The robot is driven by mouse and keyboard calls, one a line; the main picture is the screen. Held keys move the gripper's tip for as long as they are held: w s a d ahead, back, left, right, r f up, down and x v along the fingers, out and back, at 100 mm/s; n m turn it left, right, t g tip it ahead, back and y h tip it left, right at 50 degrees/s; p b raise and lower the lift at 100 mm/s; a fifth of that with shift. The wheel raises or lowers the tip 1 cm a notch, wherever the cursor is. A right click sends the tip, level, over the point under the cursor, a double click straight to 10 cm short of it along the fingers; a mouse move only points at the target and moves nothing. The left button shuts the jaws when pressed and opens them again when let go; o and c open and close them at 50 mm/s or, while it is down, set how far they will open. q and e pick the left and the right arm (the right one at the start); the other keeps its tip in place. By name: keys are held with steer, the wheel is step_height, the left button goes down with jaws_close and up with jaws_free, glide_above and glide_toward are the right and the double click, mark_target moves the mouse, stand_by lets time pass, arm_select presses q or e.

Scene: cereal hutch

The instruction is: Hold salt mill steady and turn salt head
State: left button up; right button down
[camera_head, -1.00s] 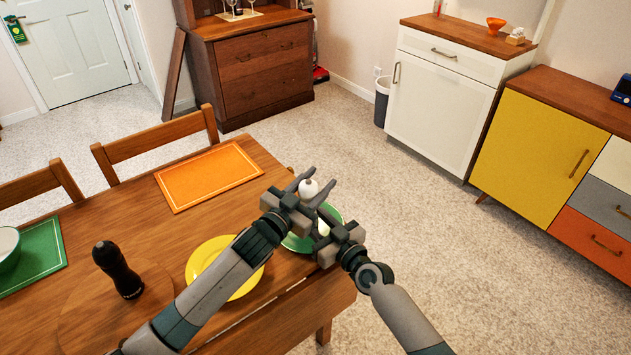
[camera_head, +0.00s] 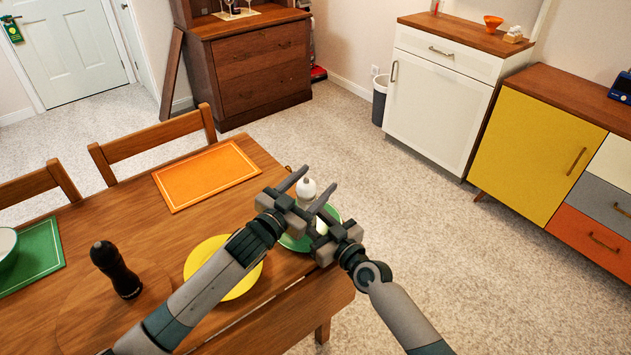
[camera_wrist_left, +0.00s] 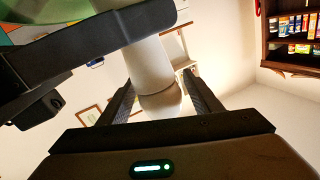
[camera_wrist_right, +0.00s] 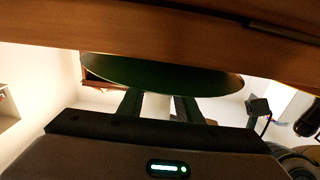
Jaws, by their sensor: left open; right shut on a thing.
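The white salt mill (camera_head: 306,188) stands upright over the green plate (camera_head: 296,243) at the table's right end. Its round head shows above my left gripper (camera_head: 318,192), whose fingers are open on either side of it. In the left wrist view the white mill (camera_wrist_left: 158,78) passes between the two spread fingers (camera_wrist_left: 163,95). My right gripper (camera_head: 322,228) is lower and is shut on the mill's body. In the right wrist view the white body (camera_wrist_right: 156,106) is between its fingers (camera_wrist_right: 158,104). The mill's base is mostly hidden by my grippers.
A yellow plate (camera_head: 224,268) lies under my left forearm. A black mill (camera_head: 116,270) stands on a round wooden board (camera_head: 75,325) at left. An orange mat (camera_head: 207,175) lies behind. A green mat (camera_head: 40,255) lies at far left. The floor on the right is clear.

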mark_target(300, 197)
arm_select(q)
steer(key=v, duration=1.1)
steer(key=shift+s, duration=0.1)
arm_select(e)
steer(key=c, duration=1.2)
jaws_free()
steer(key=v, duration=1.2)
steer(key=shift+s+f, duration=0.1)
